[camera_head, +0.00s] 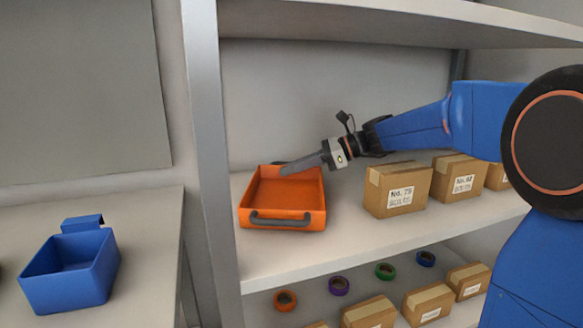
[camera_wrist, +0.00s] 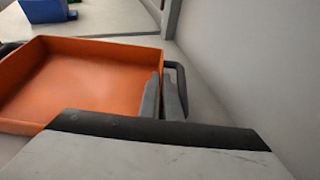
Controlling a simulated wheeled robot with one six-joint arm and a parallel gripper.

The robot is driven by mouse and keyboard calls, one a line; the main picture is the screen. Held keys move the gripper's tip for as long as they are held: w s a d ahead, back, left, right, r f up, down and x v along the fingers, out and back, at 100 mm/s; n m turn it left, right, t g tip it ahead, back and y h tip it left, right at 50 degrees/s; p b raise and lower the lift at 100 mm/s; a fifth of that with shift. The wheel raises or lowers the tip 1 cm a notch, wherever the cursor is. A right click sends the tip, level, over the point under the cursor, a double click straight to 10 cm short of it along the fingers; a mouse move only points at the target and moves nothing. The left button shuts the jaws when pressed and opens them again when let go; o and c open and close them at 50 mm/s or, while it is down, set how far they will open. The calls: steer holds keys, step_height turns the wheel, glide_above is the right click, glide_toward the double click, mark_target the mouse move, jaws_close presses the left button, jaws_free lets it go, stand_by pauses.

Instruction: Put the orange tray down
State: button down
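The orange tray (camera_head: 286,192) is empty and sits level at the left end of the upper shelf, with one dark handle facing the front. I cannot see a clear gap under it. My gripper (camera_head: 284,170) reaches in from the right to its back rim. In the wrist view, the orange tray (camera_wrist: 75,80) lies to the left of the fingers. My gripper (camera_wrist: 161,92) has one finger inside the tray's wall and the other outside, between the wall and the back handle (camera_wrist: 181,85). The fingers are close together on the wall.
The shelf (camera_head: 345,238) carries cardboard boxes (camera_head: 397,190) to the right of the tray, with a gap between. A metal post (camera_head: 203,150) stands just left. A blue bin (camera_head: 70,270) is on the left table. Tape rolls and boxes fill the lower shelf.

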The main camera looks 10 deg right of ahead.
steer(key=c, duration=1.9)
jaws_free()
steer(key=shift+d, duration=0.1)
